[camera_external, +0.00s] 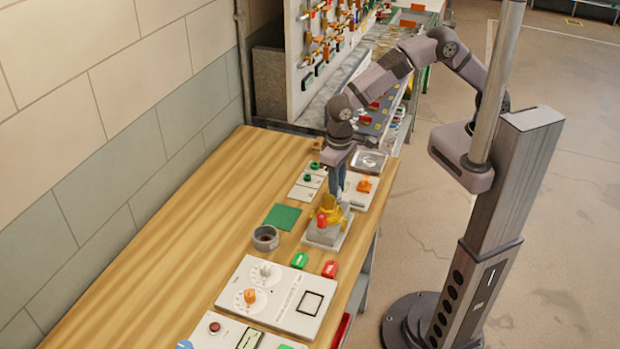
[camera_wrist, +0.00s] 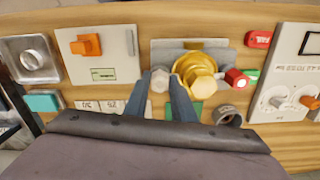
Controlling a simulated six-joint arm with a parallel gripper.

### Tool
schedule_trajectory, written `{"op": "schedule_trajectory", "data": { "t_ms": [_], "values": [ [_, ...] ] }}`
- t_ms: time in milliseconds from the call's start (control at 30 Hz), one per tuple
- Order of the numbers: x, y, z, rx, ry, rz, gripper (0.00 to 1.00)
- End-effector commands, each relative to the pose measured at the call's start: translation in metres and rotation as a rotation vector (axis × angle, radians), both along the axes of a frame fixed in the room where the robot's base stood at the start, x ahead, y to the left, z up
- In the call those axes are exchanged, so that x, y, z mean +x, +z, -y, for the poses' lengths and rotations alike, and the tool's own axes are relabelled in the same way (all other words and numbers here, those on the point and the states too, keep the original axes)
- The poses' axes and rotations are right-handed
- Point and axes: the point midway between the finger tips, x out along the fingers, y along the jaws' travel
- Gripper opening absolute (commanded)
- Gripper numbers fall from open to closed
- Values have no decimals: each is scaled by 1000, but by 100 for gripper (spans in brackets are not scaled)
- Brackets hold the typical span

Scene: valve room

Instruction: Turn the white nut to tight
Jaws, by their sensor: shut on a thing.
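The white nut (camera_wrist: 159,80) shows in the wrist view as a pale, six-sided piece beside a yellow valve body (camera_wrist: 197,78). My gripper (camera_wrist: 163,90) points down at it, with one blue-grey finger on each side, shut on the nut. In the external view my gripper (camera_external: 338,188) is at the yellow valve (camera_external: 343,212), and the nut is hidden behind the fingers and valve. A red-ended part (camera_wrist: 236,78) sticks out of the valve on the side away from the nut. The nut's marks, if any, cannot be made out.
An orange-knob panel (camera_wrist: 86,45) and a metal tray (camera_external: 369,161) are near the valve. A grey cup (camera_external: 265,238), a green square (camera_external: 283,217) and a dial panel (camera_external: 285,297) are also close. The table's left part (camera_external: 170,240) is bare.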

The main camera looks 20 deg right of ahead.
Motion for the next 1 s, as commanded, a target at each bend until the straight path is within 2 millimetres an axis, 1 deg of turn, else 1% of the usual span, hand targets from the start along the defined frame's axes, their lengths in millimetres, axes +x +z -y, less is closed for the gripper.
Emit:
{"op": "schedule_trajectory", "data": {
  "t_ms": [200,233,267,300,767,867,1000],
  "values": [
    [1,2,-2,6,-2,1,1],
    [1,2,-2,6,-2,0,25],
    [1,2,-2,6,-2,0,33],
    [1,2,-2,5,-2,0,42],
    [0,0,-1,2,12,-1,42],
    [0,0,0,2,40,-1,42],
    [0,0,0,1,120,-1,42]
  ]
}}
